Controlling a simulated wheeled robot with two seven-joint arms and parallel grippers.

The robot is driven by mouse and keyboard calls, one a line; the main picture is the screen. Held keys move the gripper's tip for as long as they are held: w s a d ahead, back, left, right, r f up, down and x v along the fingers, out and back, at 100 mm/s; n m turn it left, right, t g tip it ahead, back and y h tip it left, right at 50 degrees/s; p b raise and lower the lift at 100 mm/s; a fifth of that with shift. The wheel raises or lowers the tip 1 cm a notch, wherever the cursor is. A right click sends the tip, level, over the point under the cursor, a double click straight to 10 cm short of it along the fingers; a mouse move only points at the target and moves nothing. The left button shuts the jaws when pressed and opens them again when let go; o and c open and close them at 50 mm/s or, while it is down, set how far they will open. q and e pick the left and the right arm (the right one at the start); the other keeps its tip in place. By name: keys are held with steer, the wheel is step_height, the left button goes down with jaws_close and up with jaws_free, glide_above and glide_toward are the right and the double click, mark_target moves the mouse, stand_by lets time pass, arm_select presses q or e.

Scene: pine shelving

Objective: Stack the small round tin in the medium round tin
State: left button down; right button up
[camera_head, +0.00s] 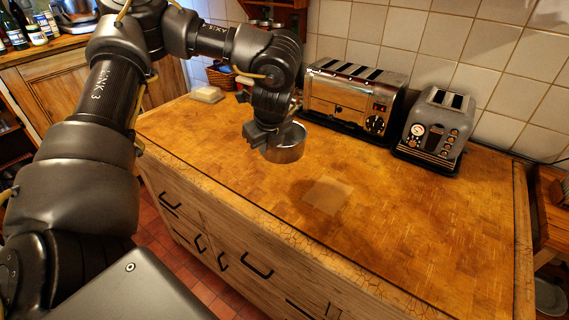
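One round metal tin (284,146) shows, silver and open at the top, held above the wooden worktop. My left gripper (266,132) comes down at the tin's left rim and is shut on it. Part of the rim is hidden behind the gripper. Only this one round tin can be made out, and I cannot tell whether it is the small or the medium one, or whether another sits inside it. My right gripper is not in view.
A pale square patch (328,195) lies on the worktop (420,235). A long chrome toaster (352,98) and a smaller grey toaster (435,130) stand along the tiled wall. A whitish block (207,94) lies at the back left. The worktop's front and right are clear.

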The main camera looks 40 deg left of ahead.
arm_select(q)
steer(key=shift+w+a+m, duration=0.1)
steer(key=shift+a+m, duration=0.1)
steer(key=shift+m, duration=0.2)
steer(key=shift+w+a+f, duration=0.1)
steer(key=shift+w+a, duration=0.05)
steer(key=shift+a, duration=0.15)
steer(key=w+a+f, duration=0.2)
steer(key=a+f, duration=0.1)
steer(key=w+a+f+b, duration=0.1)
steer(key=w+a+f, duration=0.1)
steer(key=a+f, duration=0.1)
steer(key=w+a+f, duration=0.2)
steer(key=a+f, duration=0.1)
steer(key=a, duration=0.1)
steer(key=shift+a+b, duration=0.4)
steer(key=shift+w+a+f, duration=0.1)
steer(key=shift+w+a, duration=0.05)
steer(key=shift+a, duration=0.05)
steer(key=f, duration=0.2)
steer(key=f+b, duration=0.1)
steer(key=shift+a+f, duration=0.1)
steer(key=shift+a, duration=0.15)
steer(key=shift+w+f, duration=0.15)
steer(key=shift+f, duration=0.1)
steer(key=shift+r, duration=0.1)
